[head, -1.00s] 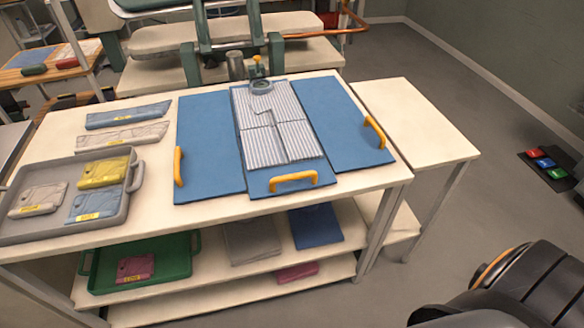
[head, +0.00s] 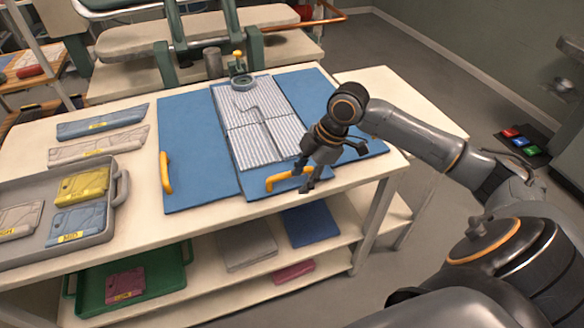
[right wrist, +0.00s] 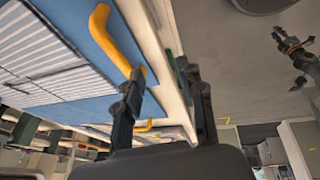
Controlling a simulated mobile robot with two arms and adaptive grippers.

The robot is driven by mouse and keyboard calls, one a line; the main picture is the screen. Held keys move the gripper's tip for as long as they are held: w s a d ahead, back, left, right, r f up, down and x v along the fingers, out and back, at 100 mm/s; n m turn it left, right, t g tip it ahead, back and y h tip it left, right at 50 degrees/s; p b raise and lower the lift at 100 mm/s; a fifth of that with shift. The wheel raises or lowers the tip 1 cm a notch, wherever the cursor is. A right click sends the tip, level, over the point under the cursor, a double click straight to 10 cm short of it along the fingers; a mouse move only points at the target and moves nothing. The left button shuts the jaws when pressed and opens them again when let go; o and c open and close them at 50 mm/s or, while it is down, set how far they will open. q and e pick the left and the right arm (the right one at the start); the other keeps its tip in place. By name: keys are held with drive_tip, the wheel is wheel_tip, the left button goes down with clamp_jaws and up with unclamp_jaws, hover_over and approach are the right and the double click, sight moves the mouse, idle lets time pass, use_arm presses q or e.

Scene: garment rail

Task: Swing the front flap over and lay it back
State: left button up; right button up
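A blue folding board (head: 195,155) lies flat on the table with a striped garment (head: 262,125) on it. The front flap (head: 252,190) lies flat at the near edge and carries a yellow handle (head: 282,180). My right gripper (head: 335,167) is open just right of and above this handle, partly covering the flap's right side. In the right wrist view, one finger of the open right gripper (right wrist: 160,76) overlaps the end of the front handle (right wrist: 113,38); I cannot tell if they touch. A dark gripper, apparently my left (right wrist: 290,45), shows apart from the table with fingers spread.
The left flap has its own yellow handle (head: 166,172). The right flap's handle is hidden behind my right gripper. A grey tray (head: 122,187) of folded garments and two folded pieces (head: 100,122) lie to the left. A side table (head: 385,82) stands right.

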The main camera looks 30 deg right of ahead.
drive_tip(key=w+d+r, duration=0.2)
drive_tip(key=d+r, duration=0.4)
drive_tip(key=r, duration=0.3)
drive_tip(key=shift+n+t, duration=0.3)
drive_tip(key=shift+t, duration=0.1)
drive_tip(key=p+x, duration=0.1)
drive_tip(key=x, duration=0.5)
drive_tip(key=p+x, duration=0.1)
drive_tip(key=x, duration=0.6)
drive_tip(key=shift+a+f, duration=0.2)
drive_tip(key=shift+a, duration=0.1)
clamp_jaws()
drive_tip(key=shift+w, duration=0.1)
